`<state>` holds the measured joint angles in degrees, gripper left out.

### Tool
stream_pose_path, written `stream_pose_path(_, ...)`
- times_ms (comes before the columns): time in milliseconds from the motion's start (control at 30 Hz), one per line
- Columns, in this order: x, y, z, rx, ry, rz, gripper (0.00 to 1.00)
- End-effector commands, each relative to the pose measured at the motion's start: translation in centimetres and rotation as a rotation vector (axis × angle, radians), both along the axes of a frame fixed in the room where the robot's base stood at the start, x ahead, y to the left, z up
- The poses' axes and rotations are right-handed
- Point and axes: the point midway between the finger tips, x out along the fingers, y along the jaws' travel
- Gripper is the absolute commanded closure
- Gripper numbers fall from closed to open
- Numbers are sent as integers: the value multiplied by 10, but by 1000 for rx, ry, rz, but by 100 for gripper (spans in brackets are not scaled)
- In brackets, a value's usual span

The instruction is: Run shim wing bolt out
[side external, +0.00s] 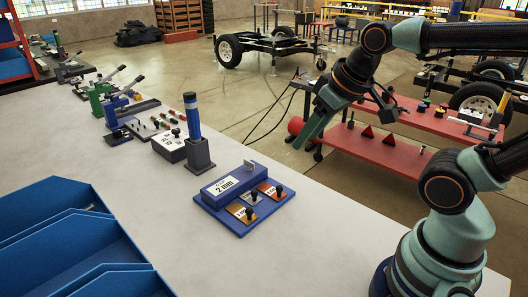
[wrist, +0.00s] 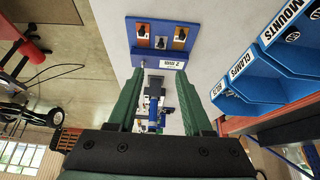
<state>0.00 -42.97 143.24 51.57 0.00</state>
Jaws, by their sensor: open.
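The blue shim holder (side external: 208,206) lies on the bench with a raised block labelled "2 mm" (side external: 221,186). A small pale grey piece (side external: 249,165) stands at the block's far end; it looks like the wing bolt, but it is too small to be sure. The holder also shows at the top of the wrist view (wrist: 132,35). My gripper (side external: 304,141) hangs apart from the holder, to its right and higher. Its green fingers (wrist: 160,75) are spread and empty.
A blue post in a dark grey base (side external: 198,152) and a white-labelled box (side external: 170,146) stand behind the holder. Toggle clamps (side external: 108,100) are farther back. Blue bins (side external: 75,235) fill the left front. The bench right of the holder is clear.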

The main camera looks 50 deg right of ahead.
Motion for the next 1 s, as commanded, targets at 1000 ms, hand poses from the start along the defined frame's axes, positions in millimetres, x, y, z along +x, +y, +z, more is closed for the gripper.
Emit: stream_pose_path(1000,165,-31,2,329,303,-1016,15)
